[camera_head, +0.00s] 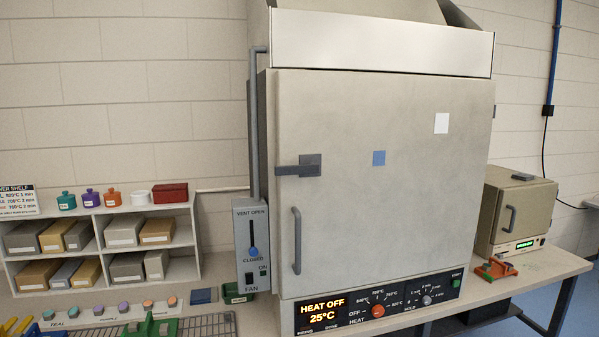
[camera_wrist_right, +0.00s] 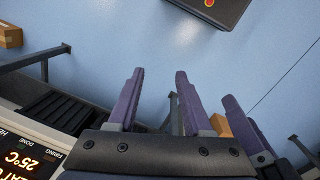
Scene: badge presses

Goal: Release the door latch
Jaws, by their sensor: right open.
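The door latch (camera_head: 298,166) is a dark horizontal bar with a grey block, on the left edge of the large kiln door (camera_head: 380,215). The latch bar lies level across the door's edge, and the door looks closed. A grey vertical handle (camera_head: 297,240) is below the latch. My right gripper (camera_wrist_right: 162,85) shows purple fingers in the right wrist view, open with nothing seen between them. The kiln's display (camera_wrist_right: 28,165) is at the lower left of that view. Neither gripper shows in the head view, and the latch is not in the wrist view.
A vent and fan box (camera_head: 251,245) stands left of the door. The control panel (camera_head: 380,305) runs below it. A small kiln (camera_head: 518,205) sits at right. A shelf (camera_head: 100,250) with boxes and jars is at left. The space before the door looks clear.

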